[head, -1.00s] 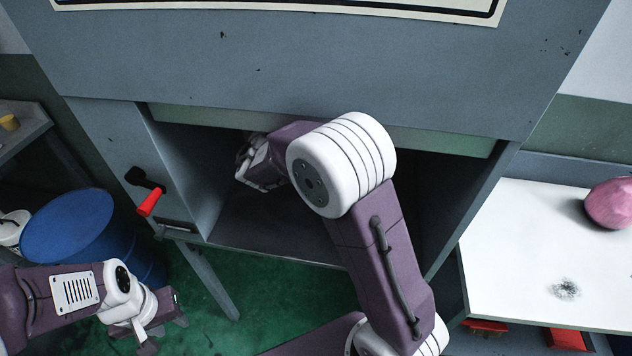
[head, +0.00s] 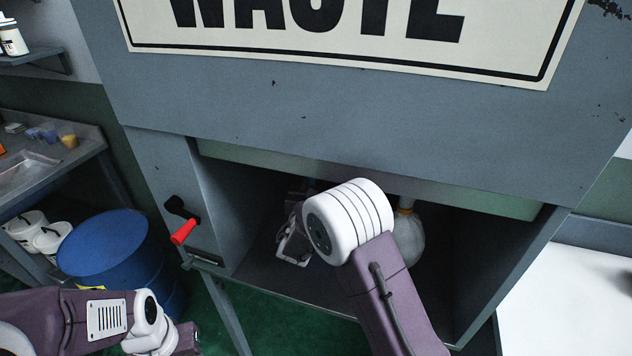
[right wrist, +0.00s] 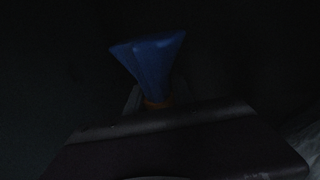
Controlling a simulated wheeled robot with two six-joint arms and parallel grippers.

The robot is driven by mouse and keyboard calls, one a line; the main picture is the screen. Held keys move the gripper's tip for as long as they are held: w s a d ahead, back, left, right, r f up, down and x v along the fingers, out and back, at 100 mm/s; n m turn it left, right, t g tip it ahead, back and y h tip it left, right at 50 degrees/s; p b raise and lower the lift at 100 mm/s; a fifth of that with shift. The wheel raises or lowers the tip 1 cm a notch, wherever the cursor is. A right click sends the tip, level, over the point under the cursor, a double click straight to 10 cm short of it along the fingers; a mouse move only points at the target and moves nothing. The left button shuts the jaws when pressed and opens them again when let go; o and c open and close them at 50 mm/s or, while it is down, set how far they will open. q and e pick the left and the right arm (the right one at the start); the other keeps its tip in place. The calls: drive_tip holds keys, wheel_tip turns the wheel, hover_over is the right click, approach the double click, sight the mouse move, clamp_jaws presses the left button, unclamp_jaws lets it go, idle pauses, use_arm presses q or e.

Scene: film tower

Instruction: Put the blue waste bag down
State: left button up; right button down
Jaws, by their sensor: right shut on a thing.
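The blue waste bag shows in the right wrist view as a flared blue top (right wrist: 152,65) above an orange tie (right wrist: 160,103). The rest of the bag is hidden behind my arm and in the dark. My right gripper (head: 293,245) is inside the open compartment of the grey waste cabinet (head: 420,140) and is shut on the blue bag's neck. Whether the bag touches the compartment floor (head: 290,285) cannot be seen. My left gripper (head: 188,343) is at the lower left, outside the cabinet and cut off by the frame's edge; its jaws are not clear.
A pale bag with an orange tie (head: 409,240) stands in the compartment, right of my right arm. A red-handled crank (head: 184,231) sticks out at the cabinet's left. A blue drum (head: 108,250) stands left of it. A white table (head: 580,300) is at right.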

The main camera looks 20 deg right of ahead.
drive_tip(key=shift+f, duration=0.1)
drive_tip(key=c, duration=1.1)
unclamp_jaws()
drive_tip(key=shift+r, duration=0.35)
drive_tip(key=b+v, duration=0.1)
drive_tip(key=v, duration=1.1)
drive_tip(key=shift+f, duration=0.2)
